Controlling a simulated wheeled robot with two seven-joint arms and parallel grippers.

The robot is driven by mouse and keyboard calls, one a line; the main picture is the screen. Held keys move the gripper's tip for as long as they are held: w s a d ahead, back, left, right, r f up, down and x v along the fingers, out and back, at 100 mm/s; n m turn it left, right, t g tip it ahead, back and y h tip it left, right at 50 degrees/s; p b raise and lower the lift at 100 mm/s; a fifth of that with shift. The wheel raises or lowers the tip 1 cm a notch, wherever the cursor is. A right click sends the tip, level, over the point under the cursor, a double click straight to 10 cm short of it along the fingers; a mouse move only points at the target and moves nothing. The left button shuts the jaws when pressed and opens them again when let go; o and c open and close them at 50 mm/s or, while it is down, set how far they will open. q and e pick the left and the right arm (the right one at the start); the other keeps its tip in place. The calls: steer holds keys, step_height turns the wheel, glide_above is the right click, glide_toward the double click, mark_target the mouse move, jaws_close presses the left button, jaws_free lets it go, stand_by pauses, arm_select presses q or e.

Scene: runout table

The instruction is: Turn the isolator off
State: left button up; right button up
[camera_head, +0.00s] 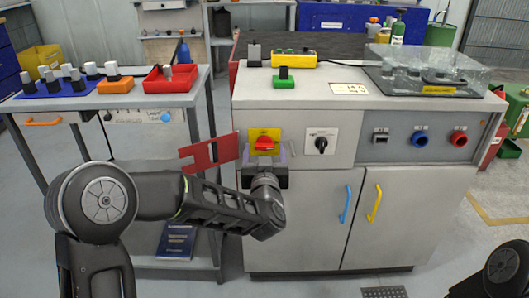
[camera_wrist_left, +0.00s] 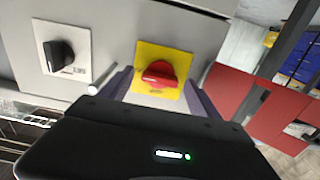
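The isolator is a red rotary handle (camera_head: 264,143) on a yellow plate (camera_head: 254,133), on the front of the grey cabinet. It also shows in the left wrist view, the red handle (camera_wrist_left: 159,74) lying crosswise on its yellow plate (camera_wrist_left: 179,55). My left gripper (camera_head: 264,165) is in front of the plate, just below the handle in the head view. In the left wrist view its two fingers (camera_wrist_left: 160,88) are spread apart, one on each side of the handle, with gaps visible. My right gripper is out of view; only part of my right arm shows at the lower right.
A black rotary switch (camera_head: 321,144) on a white plate sits right of the isolator. A red slotted plate (camera_head: 209,153) stands out at the cabinet's left edge, near my left arm. Blue (camera_head: 346,204) and yellow (camera_head: 375,203) door handles are below. A side table (camera_head: 150,102) stands left.

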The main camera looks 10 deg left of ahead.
arm_select(q)
steer(key=c, duration=1.3)
steer(key=shift+c, duration=0.2)
